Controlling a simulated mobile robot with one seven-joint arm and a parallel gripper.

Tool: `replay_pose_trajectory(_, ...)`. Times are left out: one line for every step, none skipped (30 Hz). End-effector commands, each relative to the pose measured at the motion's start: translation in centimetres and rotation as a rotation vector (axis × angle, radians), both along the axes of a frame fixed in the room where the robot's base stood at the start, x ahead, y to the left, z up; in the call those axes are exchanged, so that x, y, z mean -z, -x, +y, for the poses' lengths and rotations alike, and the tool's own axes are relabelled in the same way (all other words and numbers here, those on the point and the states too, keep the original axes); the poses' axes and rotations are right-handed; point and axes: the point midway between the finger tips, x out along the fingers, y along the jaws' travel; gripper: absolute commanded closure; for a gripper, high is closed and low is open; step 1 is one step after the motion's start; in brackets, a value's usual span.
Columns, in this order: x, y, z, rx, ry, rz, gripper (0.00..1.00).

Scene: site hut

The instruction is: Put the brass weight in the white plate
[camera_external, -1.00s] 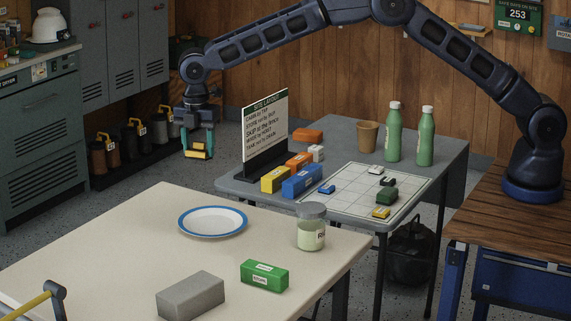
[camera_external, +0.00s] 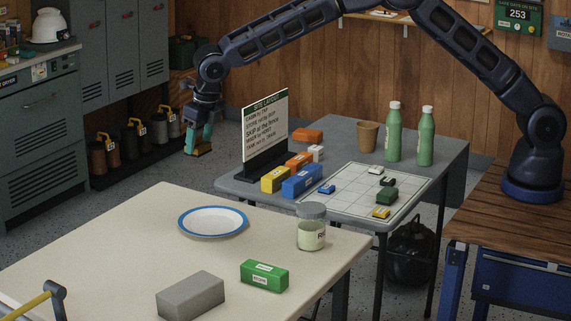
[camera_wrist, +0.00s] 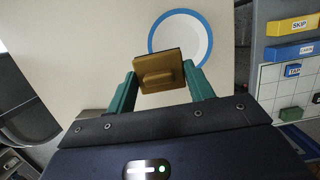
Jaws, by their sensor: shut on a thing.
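My gripper (camera_external: 198,142) is shut on the brass weight (camera_wrist: 160,71), a square brass-coloured block with a raised ridge, held between the green fingertips. In the external view the brass weight (camera_external: 201,150) shows small and dark under the fingers, in the air behind the cream table's far edge. The white plate (camera_external: 212,221) with a blue rim lies empty on the cream table, lower and slightly right of my gripper in that view. In the wrist view the white plate (camera_wrist: 192,36) shows beyond the brass weight, which hides part of its rim.
The cream table (camera_external: 130,250) also carries a lidded jar (camera_external: 311,228), a green block (camera_external: 264,275) and a grey block (camera_external: 190,296). A grey table (camera_external: 345,146) behind holds a standing sign (camera_external: 265,132), coloured blocks, a cup and two green bottles (camera_external: 393,133).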

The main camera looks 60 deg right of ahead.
Motion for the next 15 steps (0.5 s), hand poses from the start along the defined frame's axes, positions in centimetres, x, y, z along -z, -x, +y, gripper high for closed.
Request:
replay_pose_trajectory(0.1, 0.0, 0.0, -0.01, 0.0, -0.001, 0.89)
replay_pose_trajectory(0.4, 0.0, 0.0, -0.016, 0.001, -0.002, 0.89)
replay_pose_trajectory(0.8, 0.0, 0.0, -0.02, 0.001, -0.002, 0.89)
replay_pose_trajectory(1.3, 0.0, 0.0, -0.022, 0.001, -0.002, 0.89)
replay_pose_trajectory(1.8, 0.0, 0.0, -0.022, 0.001, -0.002, 0.89)
replay_pose_trajectory(2.6, 0.0, 0.0, -0.022, 0.002, -0.001, 0.89)
replay_pose_trajectory(3.2, 0.0, 0.0, -0.021, 0.002, -0.001, 0.89)
replay_pose_trajectory(3.9, 0.0, 0.0, -0.021, 0.002, -0.001, 0.89)
replay_pose_trajectory(4.7, 0.0, 0.0, -0.02, 0.002, -0.001, 0.89)
replay_pose_trajectory(5.3, 0.1, 0.0, -0.02, 0.002, -0.001, 0.89)
replay_pose_trajectory(5.9, 0.0, 0.0, -0.02, 0.001, -0.002, 0.89)
replay_pose_trajectory(6.8, 0.1, 0.0, -0.02, 0.002, -0.001, 0.89)
replay_pose_trajectory(7.5, 0.1, 0.0, -0.02, 0.002, -0.001, 0.89)
replay_pose_trajectory(8.1, 0.1, 0.0, -0.02, 0.002, -0.001, 0.89)
replay_pose_trajectory(8.9, 0.1, 0.0, -0.02, 0.002, -0.001, 0.89)
